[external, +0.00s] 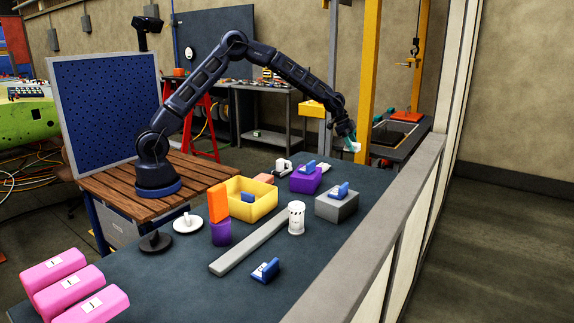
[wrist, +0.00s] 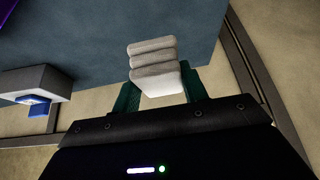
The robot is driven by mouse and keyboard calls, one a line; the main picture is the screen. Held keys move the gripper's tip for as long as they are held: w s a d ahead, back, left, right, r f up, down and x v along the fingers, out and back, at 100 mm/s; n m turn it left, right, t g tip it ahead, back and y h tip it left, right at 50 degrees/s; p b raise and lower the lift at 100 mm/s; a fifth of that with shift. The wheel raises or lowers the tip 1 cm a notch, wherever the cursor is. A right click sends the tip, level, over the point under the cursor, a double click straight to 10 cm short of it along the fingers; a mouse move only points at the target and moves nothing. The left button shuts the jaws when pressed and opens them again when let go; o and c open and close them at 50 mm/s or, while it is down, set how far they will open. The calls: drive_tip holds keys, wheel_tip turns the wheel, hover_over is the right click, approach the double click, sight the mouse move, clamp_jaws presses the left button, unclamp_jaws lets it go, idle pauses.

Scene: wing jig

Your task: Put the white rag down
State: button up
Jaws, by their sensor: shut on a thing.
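The white rag (wrist: 155,70) is a folded, layered bundle between the two green fingers of my gripper (wrist: 158,88) in the wrist view. My gripper is shut on it. In the external view my gripper (external: 350,141) is at the far right end of my outstretched arm, with the white rag (external: 353,147) at its tip. It is raised near the far end of the dark blue-grey table (external: 318,238). The exact height of the rag above the table is hard to tell.
A grey block (external: 337,207) with a blue-and-white item on top and a purple block (external: 306,181) stand nearer. A yellow bin (external: 262,207) and white canister (external: 296,218) are further left. A grey ledge (external: 395,205) runs along the right edge. The far tabletop looks clear.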

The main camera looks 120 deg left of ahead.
sight(354, 174)
wheel_tip(354, 174, down, 11)
drive_tip(key=shift+r, duration=0.1)
idle(0.5)
drive_tip(key=o, duration=1)
